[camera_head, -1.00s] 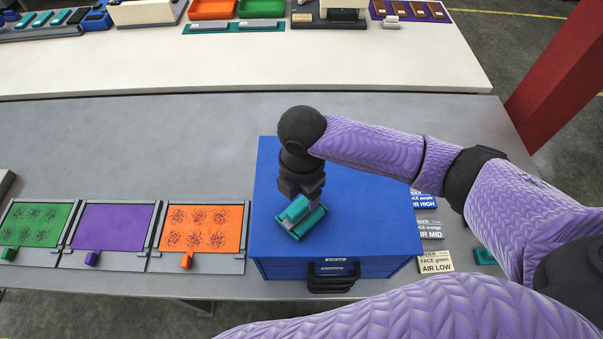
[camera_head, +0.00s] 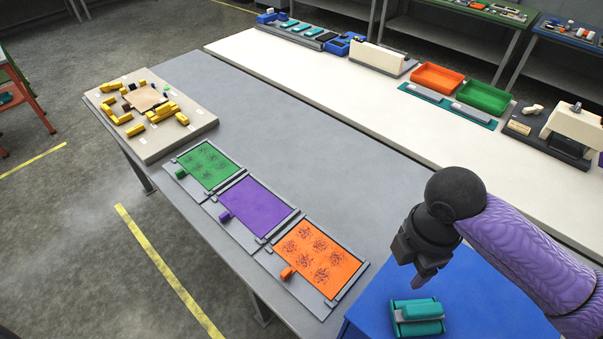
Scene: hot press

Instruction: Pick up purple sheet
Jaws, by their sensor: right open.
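The plain purple sheet (camera_head: 254,207) lies flat in a grey holder on the grey table, between the green and orange sheets. A small purple block (camera_head: 226,216) sits at its near left edge. My right gripper (camera_head: 418,279) is above the blue cabinet at the lower right, pointing down, open and apart from the sheet. A teal and grey piece (camera_head: 417,317) lies on the cabinet top below the gripper. My left gripper is out of view.
A speckled green sheet (camera_head: 209,166) and a speckled orange sheet (camera_head: 316,258) lie either side. The blue cabinet (camera_head: 470,305) stands right of them. A board with yellow pieces (camera_head: 110,128) is at the far left. The grey table behind the sheets is clear.

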